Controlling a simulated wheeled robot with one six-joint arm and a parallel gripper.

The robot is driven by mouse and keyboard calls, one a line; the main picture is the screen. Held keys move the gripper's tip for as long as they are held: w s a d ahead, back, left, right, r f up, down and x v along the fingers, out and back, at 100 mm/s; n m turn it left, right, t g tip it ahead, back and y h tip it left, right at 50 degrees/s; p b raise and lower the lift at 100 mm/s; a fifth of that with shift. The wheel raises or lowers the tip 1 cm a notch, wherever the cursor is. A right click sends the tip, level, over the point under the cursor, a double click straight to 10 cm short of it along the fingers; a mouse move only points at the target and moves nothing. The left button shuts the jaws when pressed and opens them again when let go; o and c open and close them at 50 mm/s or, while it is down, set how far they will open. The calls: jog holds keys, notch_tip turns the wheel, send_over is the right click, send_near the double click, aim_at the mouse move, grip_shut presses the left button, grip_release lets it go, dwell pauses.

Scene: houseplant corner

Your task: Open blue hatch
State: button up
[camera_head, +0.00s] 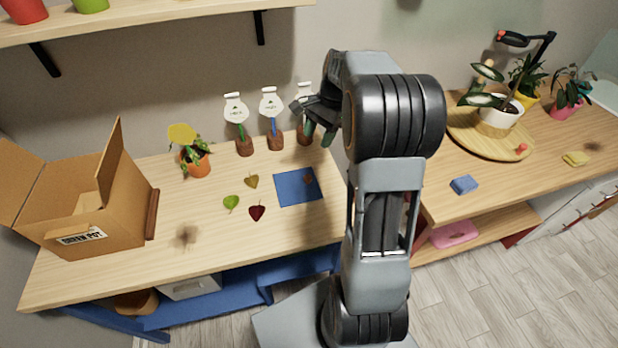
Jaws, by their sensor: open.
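A flat blue square (291,193) lies on the left table top, with a small brownish leaf at its upper right. It looks flush with the wood; I cannot tell whether it is a hatch or a mat, and no handle shows. Under the table is a blue shelf frame (232,290), open at the front; no clear hatch door shows on it. My gripper (318,136) is open above the back of the table, in front of the rightmost of three small brown pots, which it partly hides. It is behind and above the blue square, apart from it.
A cardboard box (85,205) with raised flaps stands at left. Small pots (244,146) with white labels and an orange pot (197,166) stand at the back. Loose leaves (257,213) lie mid-table. The right table holds a round wooden tray (466,140) and a blue sponge (464,185).

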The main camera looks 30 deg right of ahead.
aim_at(308, 176)
jog(key=shift+m+y, duration=0.4)
jog(key=shift+m, duration=0.5)
jog(key=d+x, duration=0.1)
jog(key=x, duration=0.4)
jog(key=d+b+x, duration=0.1)
jog(key=x, duration=0.4)
jog(key=w+d+f+x, duration=0.1)
jog(key=x, duration=0.3)
jog(key=shift+a+f, duration=0.2)
jog(key=shift+f, duration=0.3)
jog(key=shift+c, duration=0.4)
grip_shut()
